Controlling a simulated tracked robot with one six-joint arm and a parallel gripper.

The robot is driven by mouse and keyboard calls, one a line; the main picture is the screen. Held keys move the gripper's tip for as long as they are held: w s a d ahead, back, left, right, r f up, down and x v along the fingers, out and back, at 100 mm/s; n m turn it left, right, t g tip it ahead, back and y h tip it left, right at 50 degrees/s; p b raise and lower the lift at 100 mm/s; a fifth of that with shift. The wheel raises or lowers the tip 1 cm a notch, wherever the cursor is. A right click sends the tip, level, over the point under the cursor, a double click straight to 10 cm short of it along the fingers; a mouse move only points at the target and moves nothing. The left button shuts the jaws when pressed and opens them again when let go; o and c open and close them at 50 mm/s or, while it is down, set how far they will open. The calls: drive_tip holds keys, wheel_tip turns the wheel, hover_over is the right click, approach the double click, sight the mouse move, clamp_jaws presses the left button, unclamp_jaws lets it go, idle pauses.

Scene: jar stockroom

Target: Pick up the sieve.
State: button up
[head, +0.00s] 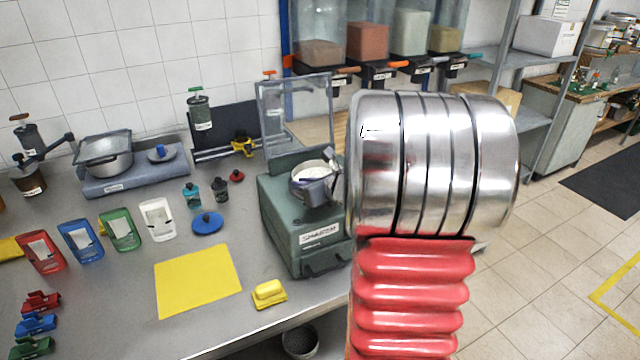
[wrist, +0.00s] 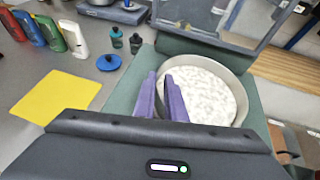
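The sieve (head: 313,172) is a round metal pan with pale, speckled granular matter in it. It is on top of the green shaker (head: 318,232), below the raised clear lid (head: 297,112). The sieve fills the middle right of the wrist view (wrist: 206,92). My gripper's two purple fingers (wrist: 161,84) stand at the sieve's left wall, with a narrow gap between them and part of the wall there. I cannot tell whether they press on it. In the head view my gripper (head: 322,186) is small and partly hidden by my arm.
Coloured holders (head: 120,230) stand further left. Dispensers (head: 411,35) hang behind. My arm hides the bench's right part.

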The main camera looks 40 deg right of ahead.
clamp_jaws()
drive_tip(key=shift+r, duration=0.1)
idle(0.3)
wheel_tip(320, 180, up, 10)
idle(0.6)
idle(0.5)
